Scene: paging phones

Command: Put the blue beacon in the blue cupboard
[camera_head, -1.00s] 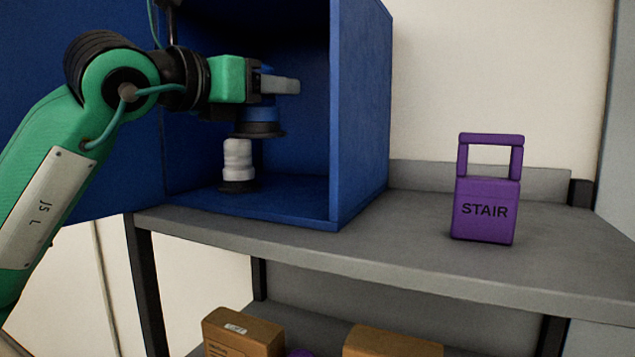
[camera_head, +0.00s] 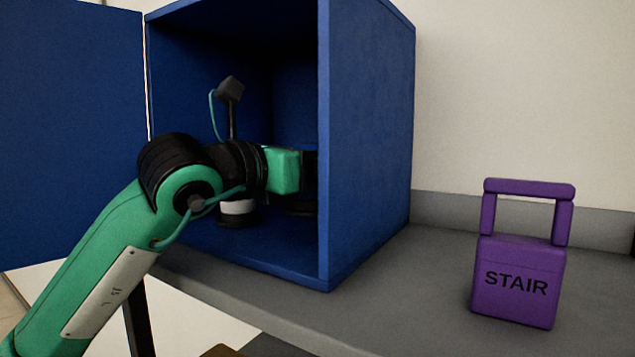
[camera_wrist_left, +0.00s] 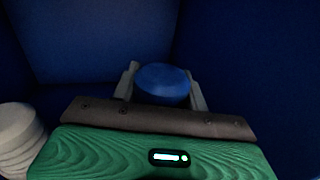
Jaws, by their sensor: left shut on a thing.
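The blue cupboard (camera_head: 367,150) stands open on a grey shelf, its door (camera_head: 70,130) swung out to the left. My left gripper (camera_wrist_left: 161,92) is inside it, low down. In the left wrist view its two grey fingers are shut on the blue beacon (camera_wrist_left: 163,79), one on each side of its round blue top. In the head view the fingers and most of the beacon are hidden behind the cupboard's right wall; only a dark base shows low near the floor. I cannot tell whether it touches the floor. My right gripper is not in view.
A white, dark-based object (camera_head: 238,209) stands inside the cupboard, left of the beacon and partly behind my arm; it also shows in the left wrist view (camera_wrist_left: 18,138). A purple block with a handle, marked STAIR (camera_head: 517,281), stands on the shelf (camera_head: 410,290) to the right.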

